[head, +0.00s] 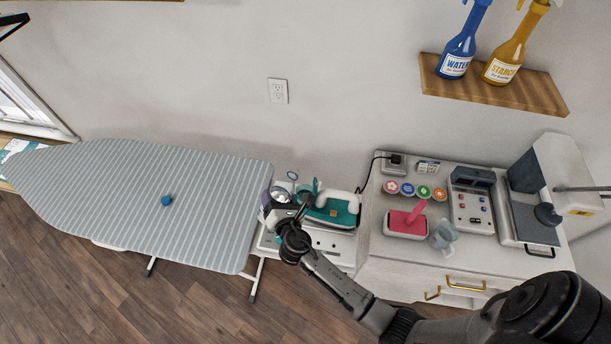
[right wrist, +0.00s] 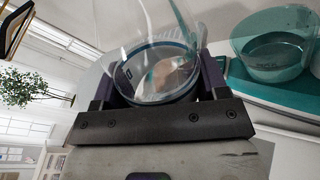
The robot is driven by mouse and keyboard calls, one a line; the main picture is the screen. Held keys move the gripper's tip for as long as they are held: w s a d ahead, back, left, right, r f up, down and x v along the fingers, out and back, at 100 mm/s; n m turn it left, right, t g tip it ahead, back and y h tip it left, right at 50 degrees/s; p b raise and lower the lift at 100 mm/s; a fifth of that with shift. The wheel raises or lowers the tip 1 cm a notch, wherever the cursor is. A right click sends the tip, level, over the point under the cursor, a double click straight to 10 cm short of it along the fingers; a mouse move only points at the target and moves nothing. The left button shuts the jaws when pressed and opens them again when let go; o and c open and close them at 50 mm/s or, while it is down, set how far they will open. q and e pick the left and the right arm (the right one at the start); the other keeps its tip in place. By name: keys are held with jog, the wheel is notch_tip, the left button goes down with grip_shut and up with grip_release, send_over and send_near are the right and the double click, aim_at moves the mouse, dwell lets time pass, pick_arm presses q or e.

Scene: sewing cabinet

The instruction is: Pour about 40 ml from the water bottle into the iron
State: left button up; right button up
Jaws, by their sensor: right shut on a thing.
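My right gripper (head: 290,212) is shut on a clear vessel with a blue band, which looks like the water bottle (head: 279,194). In the right wrist view the clear bottle (right wrist: 155,68) sits between the fingers; its contents are hard to tell. The teal and white iron (head: 333,208) is just right of the gripper, on a white surface beside the ironing board. A clear teal tank (right wrist: 272,58), seemingly the iron's, shows at right in the wrist view. I cannot tell whether bottle and iron touch. My left gripper is not in view.
The striped ironing board (head: 120,190) bears a small blue knob-like piece (head: 166,200). Spray bottles marked WATER (head: 459,57) and STARCH (head: 506,62) stand on the shelf.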

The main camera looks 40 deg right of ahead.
jog(key=shift+w+a+f+n, duration=0.1)
jog(key=shift+f+n, duration=0.6)
jog(key=shift+f, duration=0.05)
jog(key=shift+f+n+t+h, duration=0.3)
jog(key=shift+n+h, duration=0.1)
jog(key=shift+n, duration=0.2)
jog(key=shift+f+n+b, duration=0.7)
jog(key=shift+b, duration=0.15)
jog(key=shift+d+r+p, duration=0.2)
jog(key=shift+r+p, duration=0.85)
jog(key=shift+r, duration=0.05)
jog(key=shift+d+r+n+p, duration=0.1)
jog(key=shift+r+n+p, duration=0.5)
jog(key=shift+r+p, duration=0.1)
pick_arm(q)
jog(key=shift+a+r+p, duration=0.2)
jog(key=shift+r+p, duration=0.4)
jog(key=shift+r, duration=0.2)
pick_arm(e)
jog(key=shift+d+r+n+t, duration=0.1)
jog(key=shift+r+n+t, duration=0.2)
jog(key=shift+r, duration=0.35)
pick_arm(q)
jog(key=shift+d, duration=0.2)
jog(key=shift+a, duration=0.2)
